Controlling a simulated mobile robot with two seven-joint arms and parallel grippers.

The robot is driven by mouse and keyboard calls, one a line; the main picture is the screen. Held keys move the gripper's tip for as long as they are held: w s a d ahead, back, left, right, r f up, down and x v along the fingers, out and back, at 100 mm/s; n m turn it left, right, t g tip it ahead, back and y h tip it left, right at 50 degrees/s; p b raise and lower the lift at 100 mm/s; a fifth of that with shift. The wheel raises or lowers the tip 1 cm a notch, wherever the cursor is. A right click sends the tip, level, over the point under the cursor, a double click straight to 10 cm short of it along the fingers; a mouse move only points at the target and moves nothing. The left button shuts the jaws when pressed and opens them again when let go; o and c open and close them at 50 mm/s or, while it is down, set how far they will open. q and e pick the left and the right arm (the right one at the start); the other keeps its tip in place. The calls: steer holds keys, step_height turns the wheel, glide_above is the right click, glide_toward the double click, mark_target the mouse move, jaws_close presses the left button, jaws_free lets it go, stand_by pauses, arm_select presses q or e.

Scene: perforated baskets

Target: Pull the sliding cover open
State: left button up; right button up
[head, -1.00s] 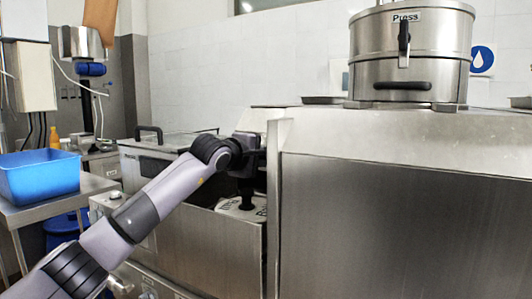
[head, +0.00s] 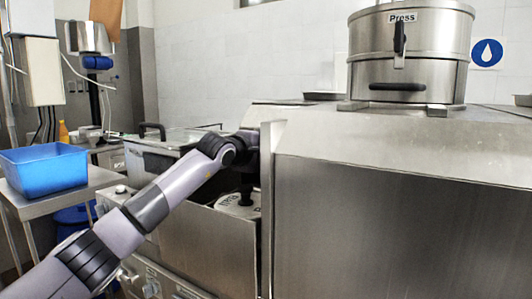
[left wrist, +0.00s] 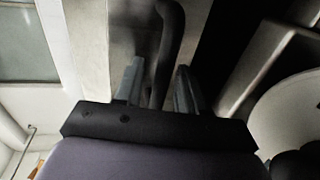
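The sliding cover appears to be the large brushed-steel hood (head: 400,215) filling the right of the head view, with an upright plate (head: 266,200) at its left edge. My left gripper (left wrist: 159,66) is beside this plate; its fingers are mostly hidden in the head view. In the left wrist view a dark curved handle (left wrist: 170,35) passes between its two fingers. The fingers stand apart, with a gap on the left side of the handle; a firm grip does not show. My right gripper is not in view.
A steel bin with a labelled white disc (head: 236,204) lies left of the plate. A press (head: 408,60) stands on the hood. A blue tub (head: 42,178) sits on a side table at the left.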

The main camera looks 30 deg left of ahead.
arm_select(q)
steer(key=b+v, duration=0.2)
steer(key=v, duration=0.5)
stand_by(0.5)
steer(key=shift+s, duration=0.15)
